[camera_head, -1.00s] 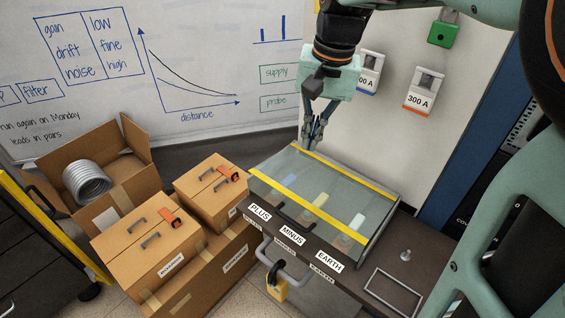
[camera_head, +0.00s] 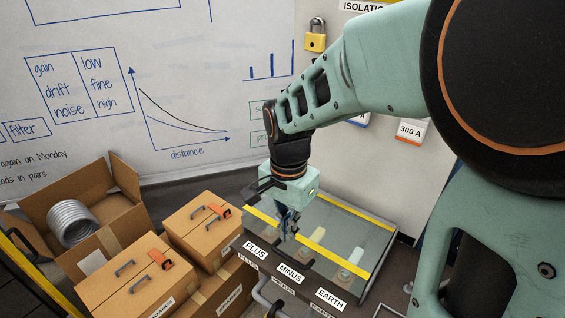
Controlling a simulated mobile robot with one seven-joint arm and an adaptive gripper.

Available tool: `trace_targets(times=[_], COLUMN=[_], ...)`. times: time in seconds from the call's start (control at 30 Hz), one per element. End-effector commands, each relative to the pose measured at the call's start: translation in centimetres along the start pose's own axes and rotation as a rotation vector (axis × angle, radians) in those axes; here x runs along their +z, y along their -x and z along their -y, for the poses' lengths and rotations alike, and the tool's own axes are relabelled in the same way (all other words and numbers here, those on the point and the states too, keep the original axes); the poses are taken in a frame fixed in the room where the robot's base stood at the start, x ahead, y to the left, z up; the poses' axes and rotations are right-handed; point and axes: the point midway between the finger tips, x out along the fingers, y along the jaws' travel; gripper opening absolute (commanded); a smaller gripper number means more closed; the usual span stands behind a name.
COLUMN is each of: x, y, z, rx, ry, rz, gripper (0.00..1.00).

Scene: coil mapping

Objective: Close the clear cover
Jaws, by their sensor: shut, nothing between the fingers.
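The clear cover (camera_head: 335,225) has yellow strips along its back and front edges. It lies about flat over the box behind the PLUS, MINUS and EARTH labels (camera_head: 291,273); I cannot tell whether a small gap is left under its edge. Pale and yellow pieces show through it. My gripper (camera_head: 287,234) is shut and empty. It points down over the cover's front left part, near the front yellow strip (camera_head: 330,254). Whether the fingertips touch the cover is not clear. My gripper and wrist hide the cover's left back corner.
Cardboard boxes with handles (camera_head: 130,280) stand to the left, and an open carton (camera_head: 115,215) holds a grey coil (camera_head: 72,222). A yellow padlock (camera_head: 315,41) hangs on the back panel. A grey rail (camera_head: 270,292) sticks out in front of the labels.

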Motion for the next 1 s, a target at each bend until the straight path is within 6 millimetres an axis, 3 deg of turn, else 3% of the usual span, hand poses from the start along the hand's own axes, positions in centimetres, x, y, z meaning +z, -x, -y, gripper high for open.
trace_targets(times=[0.1,0.33,0.87,1.0], x=[0.1,0.0,0.0,0.1], y=[-2.7,-5.7,-6.6,-7.6], z=[-0.1,0.0,0.1,0.0], rx=[0.004,0.000,-0.003,-0.002], ry=[0.000,0.000,0.000,0.001], rz=[0.003,0.001,0.000,0.000], gripper=[0.00,0.00,0.00,0.00])
